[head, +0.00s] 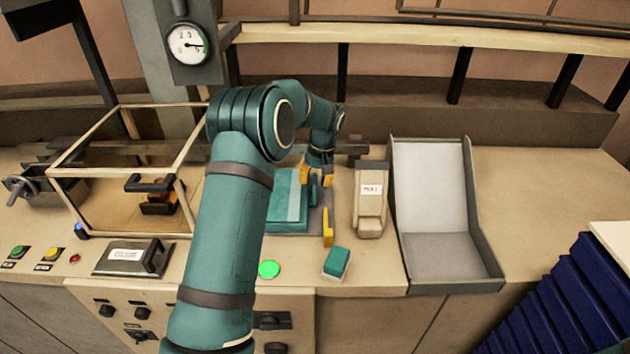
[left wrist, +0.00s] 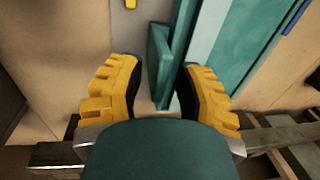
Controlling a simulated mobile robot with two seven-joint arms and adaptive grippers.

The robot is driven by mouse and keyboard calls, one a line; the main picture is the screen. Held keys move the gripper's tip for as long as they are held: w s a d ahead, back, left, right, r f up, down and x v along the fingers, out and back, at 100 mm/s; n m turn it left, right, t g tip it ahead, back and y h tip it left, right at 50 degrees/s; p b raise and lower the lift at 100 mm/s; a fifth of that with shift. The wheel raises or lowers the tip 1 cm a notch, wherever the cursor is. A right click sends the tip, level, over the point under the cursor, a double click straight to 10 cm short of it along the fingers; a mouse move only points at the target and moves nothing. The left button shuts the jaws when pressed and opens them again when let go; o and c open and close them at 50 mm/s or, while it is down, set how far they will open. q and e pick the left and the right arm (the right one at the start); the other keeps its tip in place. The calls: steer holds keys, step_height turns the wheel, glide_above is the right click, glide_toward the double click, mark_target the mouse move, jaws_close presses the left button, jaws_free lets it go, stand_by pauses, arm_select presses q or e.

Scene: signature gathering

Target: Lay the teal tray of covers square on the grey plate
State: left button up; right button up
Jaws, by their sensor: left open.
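The teal tray (head: 284,207) with a pale stripe lies over the left part of the grey plate (head: 302,229). Bare plate shows at its right and near side. My arm hides the tray's left edge, so I cannot tell if it is square. My left gripper (head: 315,176) is open at the tray's far right corner. In the left wrist view, the tray (left wrist: 245,50) is at upper right. Its upright teal tab (left wrist: 158,62) stands between the open yellow fingers (left wrist: 158,80), with gaps on both sides. My right gripper is not in view.
A yellow stop (head: 327,227) stands at the plate's right edge. A small teal-topped block (head: 337,262) and a lit green button (head: 269,269) are in front. A labelled beige holder (head: 370,205) and a grey bin (head: 450,255) stand right. A framed box (head: 120,190) is left.

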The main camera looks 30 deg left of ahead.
arm_select(q)
step_height(320, 180, up, 11)
steer(key=d, duration=0.1)
steer(key=shift+w+d+r, duration=0.2)
steer(key=shift+w, duration=0.2)
stand_by(0.3)
